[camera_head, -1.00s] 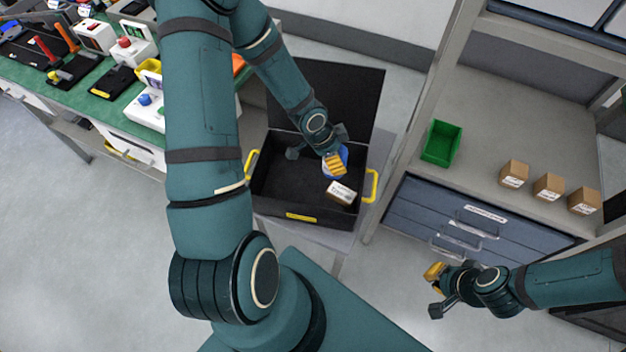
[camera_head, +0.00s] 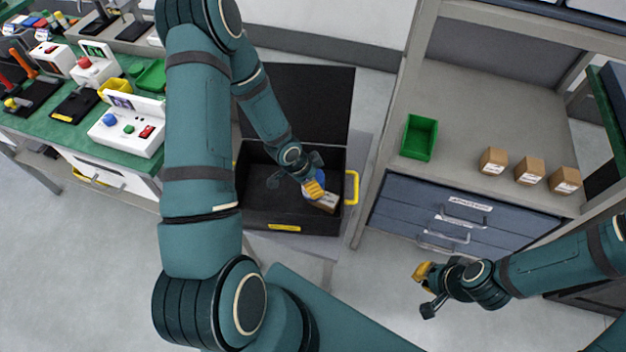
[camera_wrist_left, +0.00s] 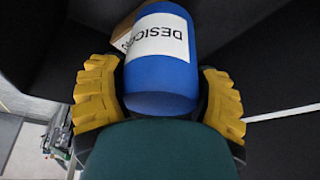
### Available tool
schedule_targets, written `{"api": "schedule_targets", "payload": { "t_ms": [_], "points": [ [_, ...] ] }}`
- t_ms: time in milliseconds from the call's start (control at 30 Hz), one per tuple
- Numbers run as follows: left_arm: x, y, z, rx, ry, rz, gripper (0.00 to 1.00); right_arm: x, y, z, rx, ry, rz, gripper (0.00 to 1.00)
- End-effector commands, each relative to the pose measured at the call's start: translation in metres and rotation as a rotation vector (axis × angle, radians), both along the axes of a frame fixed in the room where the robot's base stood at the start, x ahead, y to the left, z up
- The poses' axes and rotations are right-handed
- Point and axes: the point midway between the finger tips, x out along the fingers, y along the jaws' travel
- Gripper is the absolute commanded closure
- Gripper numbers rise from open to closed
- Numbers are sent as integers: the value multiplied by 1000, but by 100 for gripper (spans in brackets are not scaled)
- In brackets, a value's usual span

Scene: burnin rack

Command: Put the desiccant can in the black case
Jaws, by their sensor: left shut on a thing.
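The desiccant can (camera_wrist_left: 162,75) is blue with a white label and fills the middle of the left wrist view. My left gripper (camera_wrist_left: 160,97) is shut on it, with yellow fingers on both sides. In the head view this gripper (camera_head: 314,187) is over the right part of the open black case (camera_head: 290,230) and hides most of the can. Whether the can touches the case floor cannot be told. My right gripper (camera_head: 424,276) hangs empty over the floor in front of the blue drawers; its finger opening is unclear.
A small brown box (camera_head: 327,203) lies in the case beside the can. The case's left and middle floor is clear; its lid stands open behind. To the right, a shelf holds a green bin (camera_head: 419,138) and brown boxes (camera_head: 530,171). A cluttered green bench (camera_head: 50,125) is left.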

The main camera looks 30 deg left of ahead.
Motion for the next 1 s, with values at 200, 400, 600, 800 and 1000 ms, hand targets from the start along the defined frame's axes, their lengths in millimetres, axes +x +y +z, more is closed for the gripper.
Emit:
{"api": "schedule_targets", "payload": {
  "t_ms": [200, 400, 600, 800, 1000],
  "points": [
    [0, 0, -6, 0, 0, 0, 75, 1, 0, -6, 0, -2, -1, 100],
    [0, 0, -6, -1, 1, 0, 0, 1, 0, -6, 0, -3, -1, 100],
    [0, 0, -6, -1, 1, 0, 0, 1, 0, -6, 0, -3, -1, 100],
    [0, 1, 5, 0, 0, 0, 0, 0, 0, 4, 0, 1, 0, 100],
    [-12, 12, 44, 0, -2, 5, 0, -3, 0, 18, 1, 7, 2, 100]
  ]
}}
